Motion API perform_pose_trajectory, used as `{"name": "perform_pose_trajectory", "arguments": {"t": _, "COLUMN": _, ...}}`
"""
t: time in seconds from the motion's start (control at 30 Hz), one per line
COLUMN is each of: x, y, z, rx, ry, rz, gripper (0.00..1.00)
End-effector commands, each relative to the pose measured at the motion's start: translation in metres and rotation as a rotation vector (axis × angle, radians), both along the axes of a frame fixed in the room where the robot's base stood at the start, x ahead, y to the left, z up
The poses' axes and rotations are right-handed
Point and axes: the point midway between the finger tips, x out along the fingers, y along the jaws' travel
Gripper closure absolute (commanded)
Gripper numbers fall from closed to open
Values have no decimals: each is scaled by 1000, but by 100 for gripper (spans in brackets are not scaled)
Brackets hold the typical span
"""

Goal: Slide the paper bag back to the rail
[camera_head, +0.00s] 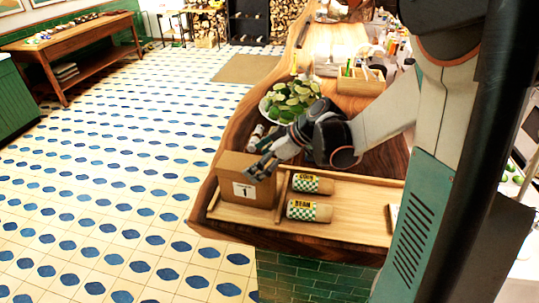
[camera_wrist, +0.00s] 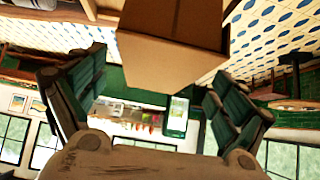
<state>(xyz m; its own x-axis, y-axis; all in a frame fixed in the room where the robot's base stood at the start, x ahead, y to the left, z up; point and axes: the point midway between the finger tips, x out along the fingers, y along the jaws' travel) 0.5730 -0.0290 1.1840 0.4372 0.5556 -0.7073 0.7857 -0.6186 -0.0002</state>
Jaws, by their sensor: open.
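The paper bag (camera_head: 243,187) is a brown, box-shaped bag with a white label reading 1. It stands upright at the left end of a wooden tray (camera_head: 345,233) on the counter. In the wrist view the bag (camera_wrist: 172,52) shows at the top, between and beyond the fingers. My gripper (camera_head: 257,157) is open, its fingers at the bag's upper right; I cannot tell whether they touch it. The open fingers also show left and right in the wrist view (camera_wrist: 152,95). A thin wooden rail (camera_head: 282,198) runs beside the bag's right side.
A wooden caddy (camera_head: 360,82) is farther back. The counter's edge is close on the left.

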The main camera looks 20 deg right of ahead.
Motion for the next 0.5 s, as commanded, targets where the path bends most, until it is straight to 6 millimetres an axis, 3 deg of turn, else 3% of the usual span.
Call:
{"name": "perform_pose_trajectory", "arguments": {"t": 0.2, "x": 15, "y": 18, "z": -24, "rx": 0, "ry": 0, "rz": 1, "gripper": 8}}
{"name": "perform_pose_trajectory", "arguments": {"t": 0.5, "x": 22, "y": 27, "z": -35, "rx": 0, "ry": -1, "rz": -1, "gripper": 8}}
